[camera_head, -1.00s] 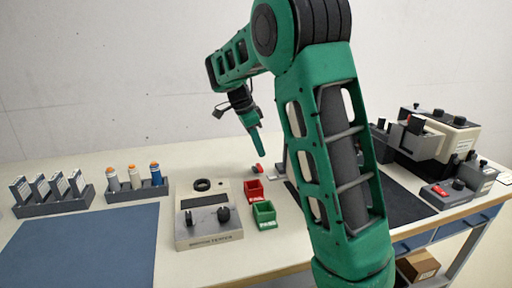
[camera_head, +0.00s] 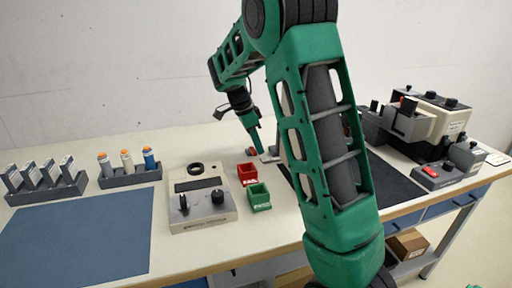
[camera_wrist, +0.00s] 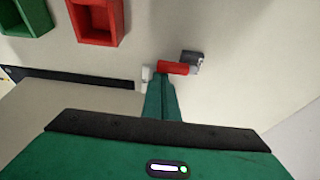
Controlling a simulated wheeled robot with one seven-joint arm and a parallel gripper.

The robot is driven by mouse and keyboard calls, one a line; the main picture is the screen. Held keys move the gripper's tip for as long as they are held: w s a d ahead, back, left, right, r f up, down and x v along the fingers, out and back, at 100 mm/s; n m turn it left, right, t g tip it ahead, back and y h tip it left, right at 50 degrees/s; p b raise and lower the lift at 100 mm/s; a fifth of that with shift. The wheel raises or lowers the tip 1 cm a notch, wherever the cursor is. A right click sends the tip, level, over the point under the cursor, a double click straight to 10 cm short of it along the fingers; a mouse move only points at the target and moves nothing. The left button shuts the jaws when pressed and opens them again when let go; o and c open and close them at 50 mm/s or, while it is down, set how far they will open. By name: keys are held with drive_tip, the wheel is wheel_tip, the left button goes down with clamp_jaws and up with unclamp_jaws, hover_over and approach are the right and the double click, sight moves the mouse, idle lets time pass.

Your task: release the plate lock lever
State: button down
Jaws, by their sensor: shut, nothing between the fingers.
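A small lever with a red handle (camera_wrist: 174,68) and a dark grey block (camera_wrist: 192,57) at its right end shows in the wrist view, on the pale surface. I take it for the plate lock lever. My gripper (camera_wrist: 160,78) is shut and empty, its green fingertips at the left part of the red handle. I cannot tell whether they touch it. In the head view my gripper (camera_head: 257,149) points down near the tabletop, behind the red bin, and the lever is mostly hidden there.
A red bin (camera_head: 247,180) and a green bin (camera_head: 260,205) stand close in front of my gripper. A pale tester box (camera_head: 203,225) is left of them. A dark mat (camera_head: 395,190) and a machine (camera_head: 425,120) lie right, partly behind my arm. The back of the table is clear.

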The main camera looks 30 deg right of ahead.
drive_tip(key=shift+a+m, duration=0.1)
drive_tip(key=shift+m, duration=0.2)
drive_tip(key=m, duration=0.1)
drive_tip(key=a+m, duration=0.1)
drive_tip(key=shift+w+a+m+g, duration=0.1)
drive_tip(key=shift+w+m+g, duration=0.05)
drive_tip(key=shift+m+g, duration=0.25)
drive_tip(key=m, duration=0.1)
drive_tip(key=a+m+y, duration=0.1)
drive_tip(key=shift+w+m+g, duration=0.25)
drive_tip(key=shift+m+g, duration=0.15)
drive_tip(key=m, duration=0.1)
drive_tip(key=w+a+m+y, duration=0.1)
drive_tip(key=m, duration=0.3)
drive_tip(key=shift+w+a+g, duration=0.25)
drive_tip(key=shift+a+g, duration=0.05)
drive_tip(key=shift+g, duration=0.1)
drive_tip(key=shift+a, duration=0.25)
drive_tip(key=shift+a, duration=0.6)
